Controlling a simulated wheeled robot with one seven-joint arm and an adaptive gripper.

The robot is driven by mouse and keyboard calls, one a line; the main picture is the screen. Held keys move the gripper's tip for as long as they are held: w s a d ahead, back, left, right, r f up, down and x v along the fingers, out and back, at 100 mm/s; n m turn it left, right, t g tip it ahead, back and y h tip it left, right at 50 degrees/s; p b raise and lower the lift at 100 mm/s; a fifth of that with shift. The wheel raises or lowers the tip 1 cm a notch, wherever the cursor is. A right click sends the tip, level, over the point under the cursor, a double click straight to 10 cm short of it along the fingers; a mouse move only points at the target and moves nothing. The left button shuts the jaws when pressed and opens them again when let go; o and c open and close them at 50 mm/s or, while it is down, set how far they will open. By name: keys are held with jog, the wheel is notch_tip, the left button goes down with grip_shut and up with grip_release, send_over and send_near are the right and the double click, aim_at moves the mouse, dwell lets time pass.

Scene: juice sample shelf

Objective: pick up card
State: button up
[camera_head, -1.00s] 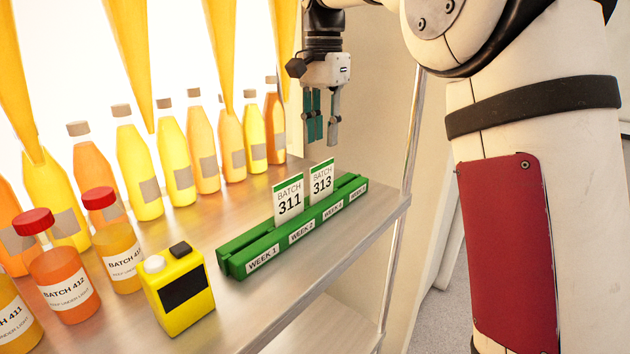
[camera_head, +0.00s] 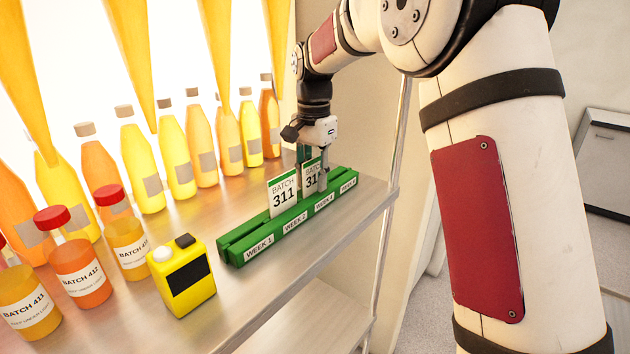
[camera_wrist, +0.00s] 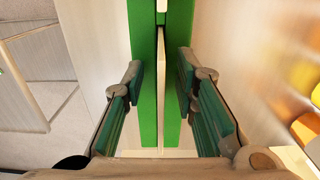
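Two white cards with green tops stand upright in a green slotted rack (camera_head: 237,254) labelled by week. The card marked 311 (camera_head: 283,197) stands left of the other card (camera_head: 309,181), whose number is partly hidden by a finger. My gripper (camera_head: 314,172) is low over this second card, with one finger in front of it and the other behind. In the wrist view my gripper (camera_wrist: 160,78) is open. Its fingers straddle the rack (camera_wrist: 147,100), and a thin pale card edge (camera_wrist: 161,85) shows between them, with a gap on both sides.
A yellow device (camera_head: 183,278) stands left of the rack. Red-capped sample jars (camera_head: 80,268) and a row of juice bottles (camera_head: 174,150) stand further left and behind. The metal shelf's front edge (camera_head: 300,262) and an upright post (camera_head: 397,140) lie to the right.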

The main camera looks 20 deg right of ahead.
jog(key=shift+c, duration=0.3)
grip_shut()
jog(key=shift+r, duration=0.1)
